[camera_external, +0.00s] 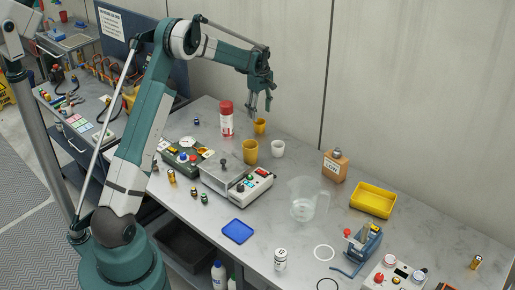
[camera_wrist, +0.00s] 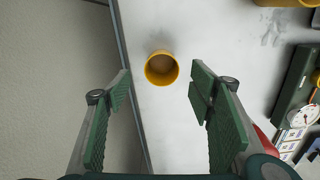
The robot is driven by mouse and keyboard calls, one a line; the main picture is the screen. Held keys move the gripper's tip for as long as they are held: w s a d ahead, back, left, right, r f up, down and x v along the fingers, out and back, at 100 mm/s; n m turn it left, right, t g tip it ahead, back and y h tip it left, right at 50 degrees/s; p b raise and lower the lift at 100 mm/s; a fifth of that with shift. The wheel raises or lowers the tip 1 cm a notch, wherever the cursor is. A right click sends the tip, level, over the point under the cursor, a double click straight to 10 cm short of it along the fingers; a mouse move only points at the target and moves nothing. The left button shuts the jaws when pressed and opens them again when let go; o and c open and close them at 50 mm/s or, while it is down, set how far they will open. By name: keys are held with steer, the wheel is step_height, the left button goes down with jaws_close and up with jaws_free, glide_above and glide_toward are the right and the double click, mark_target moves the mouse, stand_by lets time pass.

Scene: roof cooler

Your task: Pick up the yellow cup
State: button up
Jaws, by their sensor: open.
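A small yellow cup (camera_external: 260,126) stands upright on the grey table near the wall. In the wrist view the yellow cup (camera_wrist: 161,68) shows from above, between and ahead of the two green finger pads. A larger yellow cup (camera_external: 250,150) stands nearer the camera. Which of the two the task means, I cannot tell. My gripper (camera_external: 262,108) is above the small cup with its fingers pointing down. In the wrist view my gripper (camera_wrist: 160,95) is open with nothing between its pads.
A red-and-white bottle (camera_external: 227,118) stands left of the small cup. A white cup (camera_external: 278,149) stands beside the larger yellow cup. The wall (camera_external: 295,70) is close behind. A clear jug (camera_external: 308,200) and a yellow bin (camera_external: 373,200) are further right.

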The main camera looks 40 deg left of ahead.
mark_target(259, 126)
steer(key=shift+f, duration=1.3)
steer(key=shift+s+a+f, duration=0.1)
steer(key=shift+s+f, duration=0.05)
steer(key=shift+f, duration=2.45)
steer(key=c, duration=0.9)
